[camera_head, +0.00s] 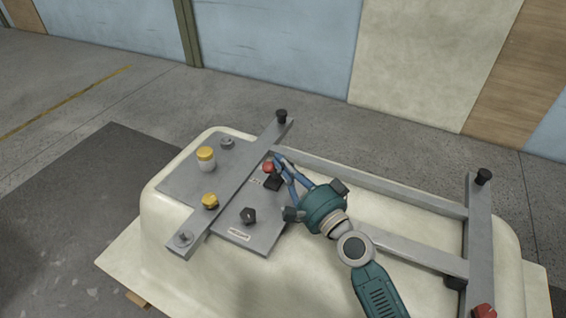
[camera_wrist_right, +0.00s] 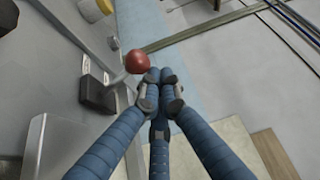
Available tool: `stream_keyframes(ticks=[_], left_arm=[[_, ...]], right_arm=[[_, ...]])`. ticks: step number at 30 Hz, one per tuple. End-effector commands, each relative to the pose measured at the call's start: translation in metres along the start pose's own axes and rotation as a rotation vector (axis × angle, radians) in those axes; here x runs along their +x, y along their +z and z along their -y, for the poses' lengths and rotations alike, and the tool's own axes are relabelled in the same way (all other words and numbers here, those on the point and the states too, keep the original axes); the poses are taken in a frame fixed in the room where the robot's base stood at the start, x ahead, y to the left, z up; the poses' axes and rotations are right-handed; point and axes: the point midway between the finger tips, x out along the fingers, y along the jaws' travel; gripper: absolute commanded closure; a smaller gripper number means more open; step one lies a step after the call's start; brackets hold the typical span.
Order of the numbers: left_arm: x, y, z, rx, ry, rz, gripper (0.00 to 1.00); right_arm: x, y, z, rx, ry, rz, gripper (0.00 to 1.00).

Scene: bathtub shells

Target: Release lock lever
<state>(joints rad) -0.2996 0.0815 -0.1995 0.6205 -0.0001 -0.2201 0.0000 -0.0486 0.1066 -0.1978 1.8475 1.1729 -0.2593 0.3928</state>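The lock lever has a red ball knob (camera_head: 268,167) and a dark base (camera_head: 272,183). It sits on the grey plate (camera_head: 233,228) on top of the shell, beside the diagonal bar. My right gripper (camera_head: 279,159) has blue fingers and reaches in from the right at the lever. In the wrist view, its fingertips (camera_wrist_right: 158,84) are drawn together, just right of the red knob (camera_wrist_right: 137,62). The knob is not between them; I cannot tell whether they touch it. The lever's stem runs from the knob to the dark base (camera_wrist_right: 98,94). My left gripper is not in view.
The grey diagonal bar (camera_head: 232,182) crosses the plate. A yellow-capped jar (camera_head: 206,160), a yellow knob (camera_head: 210,201) and a black knob (camera_head: 248,215) stand nearby. The cream shell (camera_head: 165,240) carries more frame bars (camera_head: 480,235) and another red knob (camera_head: 484,311) at right.

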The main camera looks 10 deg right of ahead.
Motion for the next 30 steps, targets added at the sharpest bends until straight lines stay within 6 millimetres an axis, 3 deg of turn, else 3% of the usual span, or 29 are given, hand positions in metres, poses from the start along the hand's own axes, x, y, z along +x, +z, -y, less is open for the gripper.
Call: stream_keyframes(ticks=[10,14,18,30], left_arm=[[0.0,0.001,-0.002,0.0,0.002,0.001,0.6],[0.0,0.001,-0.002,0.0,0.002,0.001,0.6],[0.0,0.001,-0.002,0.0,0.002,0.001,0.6],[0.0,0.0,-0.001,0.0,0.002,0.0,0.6]], right_arm=[[-0.009,0.001,-0.003,-0.001,0.004,0.002,1.0],[-0.031,0.001,-0.003,-0.002,0.006,0.005,1.0],[-0.065,0.002,-0.003,-0.005,0.008,0.006,1.0],[-0.11,0.001,-0.001,-0.006,0.004,0.004,1.0]])
